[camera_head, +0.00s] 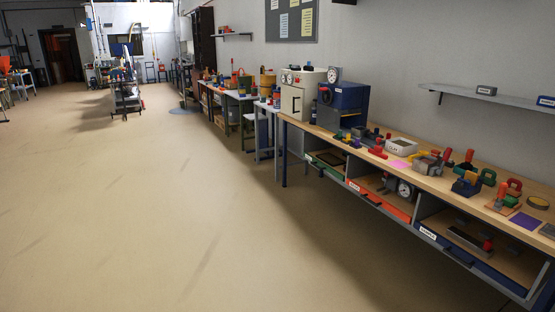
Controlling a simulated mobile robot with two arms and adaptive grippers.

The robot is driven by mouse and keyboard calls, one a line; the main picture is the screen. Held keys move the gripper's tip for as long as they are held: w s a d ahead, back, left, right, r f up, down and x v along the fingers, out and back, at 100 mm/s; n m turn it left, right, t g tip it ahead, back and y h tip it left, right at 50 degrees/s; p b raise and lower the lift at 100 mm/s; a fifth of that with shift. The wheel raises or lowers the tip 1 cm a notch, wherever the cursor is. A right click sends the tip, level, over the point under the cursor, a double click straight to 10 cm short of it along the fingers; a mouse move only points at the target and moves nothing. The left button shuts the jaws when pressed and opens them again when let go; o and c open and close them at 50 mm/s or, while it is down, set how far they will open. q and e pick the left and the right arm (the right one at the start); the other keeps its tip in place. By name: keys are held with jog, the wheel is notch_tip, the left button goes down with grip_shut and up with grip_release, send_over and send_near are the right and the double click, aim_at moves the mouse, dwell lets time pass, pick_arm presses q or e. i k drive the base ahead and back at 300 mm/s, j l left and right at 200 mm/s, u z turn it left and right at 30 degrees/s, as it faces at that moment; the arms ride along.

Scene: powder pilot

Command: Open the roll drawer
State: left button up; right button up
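Under the long wooden workbench (440,181) on the right are three low-fronted drawers or bays. One front is green (325,166), the middle one is orange-red (386,204), and the nearest is blue (468,262). Each has a white label too small for me to read surely, so I cannot tell which is the roll drawer. Dark handles show on the orange-red and blue fronts. A gauge and other parts show behind the orange-red front, and a dark item with a red end behind the blue one. Neither gripper is in view.
The tan floor (150,200) left of the bench is wide and clear. A white machine (300,93) and a blue machine (343,104) stand on the bench's far end, with several small coloured tools nearer. More benches and a cart (124,92) stand farther back.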

aim_at(331, 161)
jog(key=i, duration=3.05)
jog(key=i+l+u, duration=0.1)
jog(key=i, duration=1.4)
